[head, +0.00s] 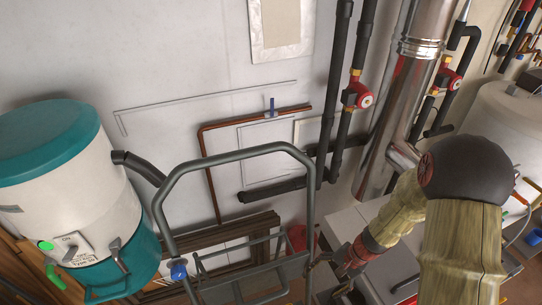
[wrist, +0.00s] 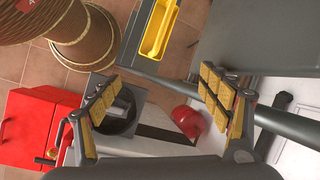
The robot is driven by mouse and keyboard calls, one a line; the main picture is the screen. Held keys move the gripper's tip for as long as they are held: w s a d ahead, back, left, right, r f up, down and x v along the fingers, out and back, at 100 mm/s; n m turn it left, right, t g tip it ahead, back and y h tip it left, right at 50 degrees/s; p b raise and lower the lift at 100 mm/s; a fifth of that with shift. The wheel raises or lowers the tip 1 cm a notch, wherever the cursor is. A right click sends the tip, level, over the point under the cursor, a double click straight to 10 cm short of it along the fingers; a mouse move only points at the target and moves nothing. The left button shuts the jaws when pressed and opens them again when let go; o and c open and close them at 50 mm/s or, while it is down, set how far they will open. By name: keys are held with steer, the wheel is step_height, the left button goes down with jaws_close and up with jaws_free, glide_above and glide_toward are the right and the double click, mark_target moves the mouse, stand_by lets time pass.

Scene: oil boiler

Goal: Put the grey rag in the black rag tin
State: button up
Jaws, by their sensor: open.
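My gripper (wrist: 164,88) is open in the wrist view, with its yellow-padded fingers wide apart and nothing held between them. I cannot make out the grey rag in either view. A dark round object (wrist: 120,118) shows partly behind the left finger; I cannot tell whether it is the black rag tin. In the head view my arm reaches down at the lower right, and my gripper's jaws are too small and cluttered there to read.
A grey tubular frame (head: 237,153) stands close to my arm, left of it. A teal-and-white vessel (head: 62,180) is at the left. The wrist view shows a yellow tray (wrist: 158,30), a red object (wrist: 188,119), a red cabinet (wrist: 32,128) and ribbed brown drums (wrist: 88,38).

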steer(key=s+r+n+t+h+b, duration=0.4)
steer(key=s+b, duration=0.8)
steer(key=b, duration=1.6)
step_height(320, 180, up, 4)
steer(key=d+n+t, duration=0.1)
steer(key=n+t, duration=0.1)
steer(key=n, duration=0.3)
steer(key=shift+r+h, duration=0.25)
steer(key=shift+h, duration=0.15)
